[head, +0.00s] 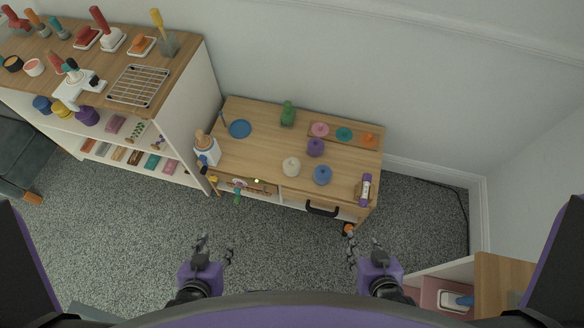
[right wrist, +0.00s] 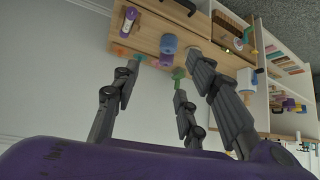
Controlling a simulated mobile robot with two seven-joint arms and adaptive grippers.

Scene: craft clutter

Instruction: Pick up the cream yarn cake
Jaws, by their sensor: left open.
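The cream yarn cake (head: 291,167) sits on the low wooden table (head: 255,150) near its front middle in the head view. A blue yarn cake (head: 322,175) stands just to its right, and a purple one (head: 315,148) stands behind. My left gripper (head: 215,248) is open and empty over the carpet in front of the table. My right gripper (head: 366,250) is also in front of the table, to the right, with its fingers spread and nothing between them. It shows large in the right wrist view (right wrist: 170,105), where its fingers hide part of the tabletop.
A green item (head: 288,114), a blue disc (head: 240,129) and a purple-wrapped roll (head: 365,190) are also on the table. A drawer with a black handle (head: 322,209) faces me. A taller shelf (head: 185,110) stands left. Carpet (head: 290,240) between my grippers is clear.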

